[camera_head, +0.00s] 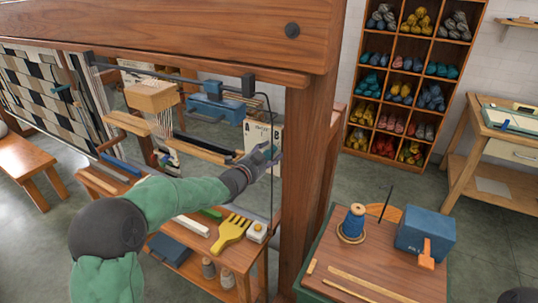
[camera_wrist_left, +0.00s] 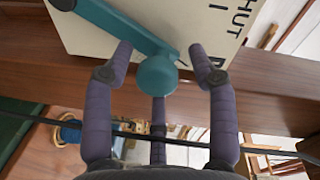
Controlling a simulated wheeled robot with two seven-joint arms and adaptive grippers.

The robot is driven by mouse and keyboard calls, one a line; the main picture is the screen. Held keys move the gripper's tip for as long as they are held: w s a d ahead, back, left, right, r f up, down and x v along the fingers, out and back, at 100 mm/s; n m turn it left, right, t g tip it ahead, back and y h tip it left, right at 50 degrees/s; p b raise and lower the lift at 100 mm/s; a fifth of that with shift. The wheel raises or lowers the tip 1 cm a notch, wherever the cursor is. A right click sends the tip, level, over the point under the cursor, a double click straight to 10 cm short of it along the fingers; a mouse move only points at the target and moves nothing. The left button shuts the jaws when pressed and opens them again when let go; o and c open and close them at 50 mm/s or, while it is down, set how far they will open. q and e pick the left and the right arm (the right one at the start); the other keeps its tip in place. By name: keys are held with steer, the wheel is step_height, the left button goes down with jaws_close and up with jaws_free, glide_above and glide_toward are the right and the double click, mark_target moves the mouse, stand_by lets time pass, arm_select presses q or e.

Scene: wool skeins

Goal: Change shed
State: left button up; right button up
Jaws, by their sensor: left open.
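A teal lever with a round knob (camera_wrist_left: 157,75) shows in the left wrist view, its arm running to the upper left. My left gripper (camera_wrist_left: 160,58) is open, with two purple-grey fingers on either side of the knob and a third below it. I cannot tell whether any finger touches it. In the head view my left gripper (camera_head: 270,158) is at the loom's front post, beside a white lettered card (camera_head: 250,131). The same card (camera_wrist_left: 205,20) is behind the lever in the wrist view. The loom (camera_head: 306,150) is brown wood. My right gripper is out of view.
A bench below my arm holds a yellow comb (camera_head: 231,232) and other small tools. At right, a table (camera_head: 340,265) carries a blue spool (camera_head: 354,221) and a blue box (camera_head: 425,233). A yarn shelf (camera_head: 408,75) stands behind. A thin dark cable (camera_wrist_left: 250,141) crosses the wrist view.

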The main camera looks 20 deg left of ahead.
arm_select(q)
steer(key=s+a+r, duration=0.1)
steer(key=s, duration=1)
steer(key=shift+s+a+r, duration=0.15)
steer(key=shift+s+a, duration=0.15)
steer(key=shift+a, duration=0.05)
steer(key=s+d+f+n+g, duration=0.2)
steer(key=d+f+n+g, duration=0.1)
steer(key=f, duration=0.8)
steer(key=s+d+f+n+g, duration=0.1)
steer(key=d+f+n+g, duration=0.15)
steer(key=f, duration=0.75)
steer(key=s+d+f+n+g, duration=0.2)
steer(key=d+f+n, duration=0.2)
steer(key=f, duration=0.7)
steer(key=s+d+f+n+g+h, duration=0.1)
steer(key=s+d+f+n+g, duration=0.35)
steer(key=s+f, duration=0.6)
steer(key=s+d+f+n+g+h, duration=0.15)
steer(key=s+d+f+g, duration=0.5)
steer(key=s, duration=0.75)
steer(key=shift+w+d+r+t+y+p, duration=0.25)
steer(key=shift+w+d+r+t+p, duration=0.3)
steer(key=shift+d+r+p, duration=0.25)
steer(key=shift+w+d+r+t+y+p, duration=0.2)
steer(key=shift+w+d+r+t+p, duration=0.2)
steer(key=shift+d+r+t+p, duration=0.35)
